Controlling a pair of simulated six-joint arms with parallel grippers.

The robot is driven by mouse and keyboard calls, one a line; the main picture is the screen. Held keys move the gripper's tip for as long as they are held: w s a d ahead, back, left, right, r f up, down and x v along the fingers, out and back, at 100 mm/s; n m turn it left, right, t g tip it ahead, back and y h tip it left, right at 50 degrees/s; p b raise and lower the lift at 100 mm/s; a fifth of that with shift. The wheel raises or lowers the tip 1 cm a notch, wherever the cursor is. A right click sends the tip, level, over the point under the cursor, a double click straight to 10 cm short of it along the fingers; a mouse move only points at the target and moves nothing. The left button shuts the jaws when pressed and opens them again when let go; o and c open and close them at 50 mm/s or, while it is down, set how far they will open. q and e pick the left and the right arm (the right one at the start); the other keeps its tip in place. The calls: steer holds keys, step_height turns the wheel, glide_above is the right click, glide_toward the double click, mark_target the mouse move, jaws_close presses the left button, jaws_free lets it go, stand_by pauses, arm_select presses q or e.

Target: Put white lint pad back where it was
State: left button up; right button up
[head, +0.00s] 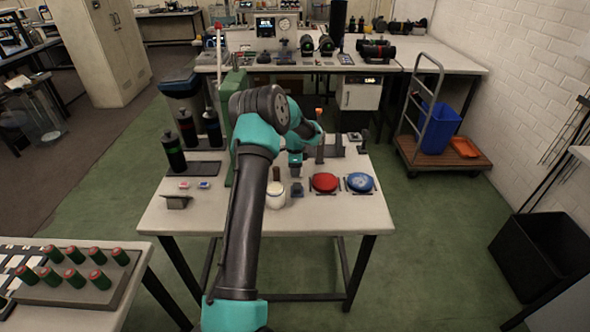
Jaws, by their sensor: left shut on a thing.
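My left arm reaches from the bottom of the head view across the middle table. Its teal left gripper (296,163) points down over the table's middle. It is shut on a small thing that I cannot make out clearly. I cannot pick out the white lint pad for certain. A whitish jar-like thing (275,197) with a brown upright part stands just right of my forearm, partly hidden by it. A small dark blue thing (297,189) is below the gripper. My right gripper does not show.
A red round thing (324,182) and a blue round thing (360,182) sit to the right. Dark bottles (172,150) stand on a rack at the left. A dark upright rack with an orange-tipped tool (319,128) stands behind. The table's front right is clear.

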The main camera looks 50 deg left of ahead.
arm_select(q)
steer(key=shift+f, duration=0.25)
steer(key=shift+f, duration=0.1)
steer(key=o, duration=0.9)
steer(key=shift+c, duration=0.2)
step_height(320, 180, up, 12)
stand_by(0.4)
